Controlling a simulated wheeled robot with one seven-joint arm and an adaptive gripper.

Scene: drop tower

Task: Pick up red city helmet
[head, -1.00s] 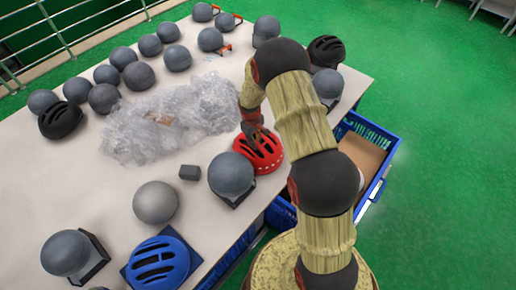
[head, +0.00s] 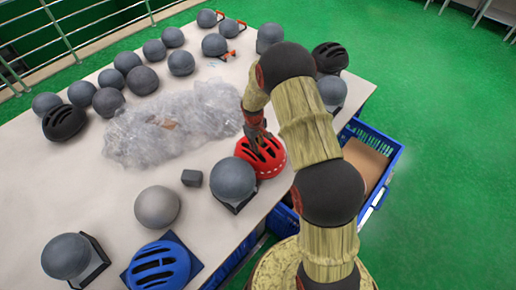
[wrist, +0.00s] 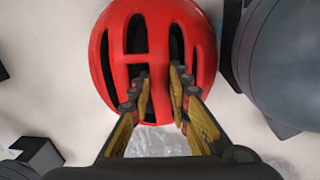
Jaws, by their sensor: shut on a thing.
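The red city helmet (head: 264,160) is on the white table near its right edge, beside a grey headform. In the wrist view the helmet (wrist: 158,50) fills the top middle, with dark vent slots. My gripper (head: 257,142) reaches down onto the helmet from above. In the wrist view my gripper (wrist: 160,78) has its two fingertips at the vents, with a red strip of shell between them, and is shut on it. The fingertip ends are partly hidden in the vents. Whether the helmet touches the table cannot be told.
Grey headforms (head: 233,181) stand around the table, one close to the helmet. Crumpled clear plastic (head: 170,125) lies in the middle. A blue helmet (head: 158,266) and black helmets (head: 63,122) are on the table. A blue crate (head: 384,172) is at the right.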

